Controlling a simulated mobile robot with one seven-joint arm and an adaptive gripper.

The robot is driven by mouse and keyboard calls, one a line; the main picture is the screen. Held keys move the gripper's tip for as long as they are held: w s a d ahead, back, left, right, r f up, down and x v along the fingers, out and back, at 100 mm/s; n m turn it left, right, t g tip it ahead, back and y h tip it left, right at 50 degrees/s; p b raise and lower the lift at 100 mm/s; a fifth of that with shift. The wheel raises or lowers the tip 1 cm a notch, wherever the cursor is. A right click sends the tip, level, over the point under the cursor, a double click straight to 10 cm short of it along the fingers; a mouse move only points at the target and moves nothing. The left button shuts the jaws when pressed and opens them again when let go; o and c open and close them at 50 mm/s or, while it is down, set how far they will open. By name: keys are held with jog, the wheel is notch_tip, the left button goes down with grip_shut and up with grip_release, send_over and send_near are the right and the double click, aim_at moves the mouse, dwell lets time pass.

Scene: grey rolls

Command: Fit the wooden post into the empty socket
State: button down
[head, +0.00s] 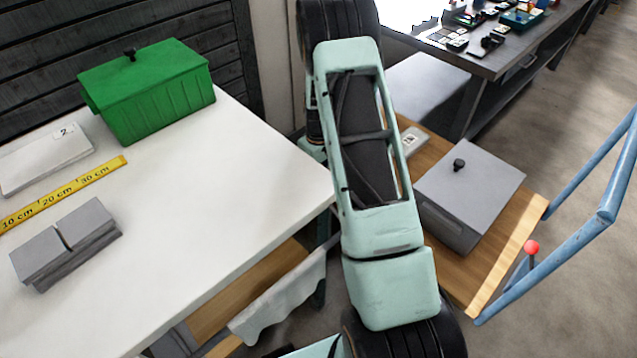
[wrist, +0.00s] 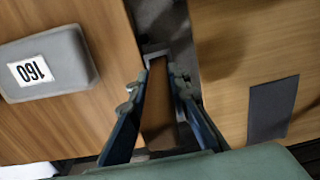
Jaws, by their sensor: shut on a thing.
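The wooden post (wrist: 158,112) is a brown bar in the middle of the wrist view, between the two fingers of my gripper (wrist: 157,84). My gripper is shut on it. The post's far end lies near a small pale grey edge (wrist: 153,53) in the gap between two wooden surfaces. I cannot tell whether that edge belongs to the socket, or whether the post touches it. No empty socket can be made out clearly in either view. In the head view my arm fills the middle, and neither my gripper nor the post shows.
In the wrist view a grey block (wrist: 75,65) with a number label lies left, and a dark patch (wrist: 271,108) lies right. The head view shows a white table (head: 185,200), a green box (head: 155,95), a grey lidded box (head: 470,190) and a blue rail (head: 560,258).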

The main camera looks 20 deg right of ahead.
jog(key=shift+f, duration=0.25)
jog(key=c, duration=1.8)
grip_release()
jog(key=shift+r, duration=0.1)
notch_tip(320, 180, up, 12)
jog(key=shift+r+p, duration=0.15)
jog(key=shift+p, duration=0.75)
